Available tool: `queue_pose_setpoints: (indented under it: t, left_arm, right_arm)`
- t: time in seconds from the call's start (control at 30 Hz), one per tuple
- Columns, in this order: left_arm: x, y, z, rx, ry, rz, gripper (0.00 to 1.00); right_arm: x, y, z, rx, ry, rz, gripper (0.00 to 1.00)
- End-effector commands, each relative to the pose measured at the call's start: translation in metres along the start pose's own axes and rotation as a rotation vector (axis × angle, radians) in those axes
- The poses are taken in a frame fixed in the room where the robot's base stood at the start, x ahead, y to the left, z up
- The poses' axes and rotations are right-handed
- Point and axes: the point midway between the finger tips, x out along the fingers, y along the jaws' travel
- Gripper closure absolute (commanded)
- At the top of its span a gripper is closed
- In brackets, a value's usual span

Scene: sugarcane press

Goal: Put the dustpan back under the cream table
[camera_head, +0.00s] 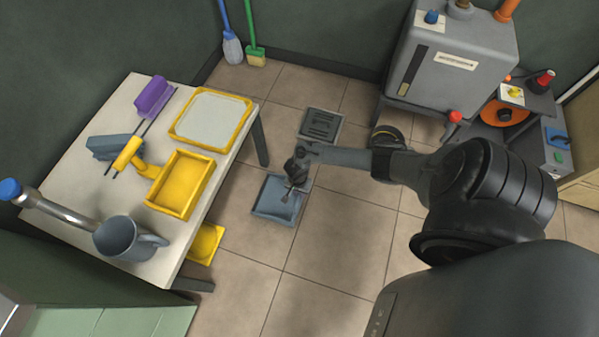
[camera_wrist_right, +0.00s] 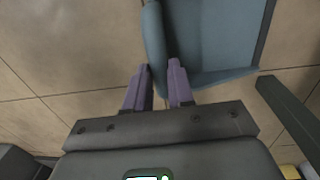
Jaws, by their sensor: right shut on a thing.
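A blue-grey dustpan (camera_head: 272,207) is at or just above the tiled floor, right of the cream table (camera_head: 120,122); I cannot tell if it touches the tiles. My right gripper (camera_head: 292,184) reaches down to it from the right and is shut on its edge. In the right wrist view, the purple fingers of the gripper (camera_wrist_right: 157,78) sit on either side of the near left rim of the dustpan (camera_wrist_right: 210,45). The fingers hide part of that rim. My left gripper is not in view.
A yellow pan (camera_head: 206,243) lies on the floor by the table's right edge. Table legs (camera_head: 260,142) stand at the right side. A floor drain (camera_head: 321,124) is behind the dustpan. A grey machine (camera_head: 455,60) stands at the back right. Floor in front is clear.

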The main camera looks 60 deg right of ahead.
Motion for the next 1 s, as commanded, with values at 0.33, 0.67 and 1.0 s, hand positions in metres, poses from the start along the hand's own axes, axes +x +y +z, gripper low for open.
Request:
queue_pose_setpoints:
  t: [0.33,0.67,1.0]
  left_arm:
    - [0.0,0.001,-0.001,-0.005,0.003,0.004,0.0]
    - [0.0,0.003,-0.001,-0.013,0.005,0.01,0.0]
    - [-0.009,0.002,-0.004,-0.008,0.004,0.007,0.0]
  right_arm:
    - [0.001,0.0,0.0,0.001,0.0,0.0,1.0]
    - [0.002,0.0,0.0,0.001,0.0,0.0,0.52]
    - [-0.009,0.0,0.0,0.001,0.0,0.0,0.52]
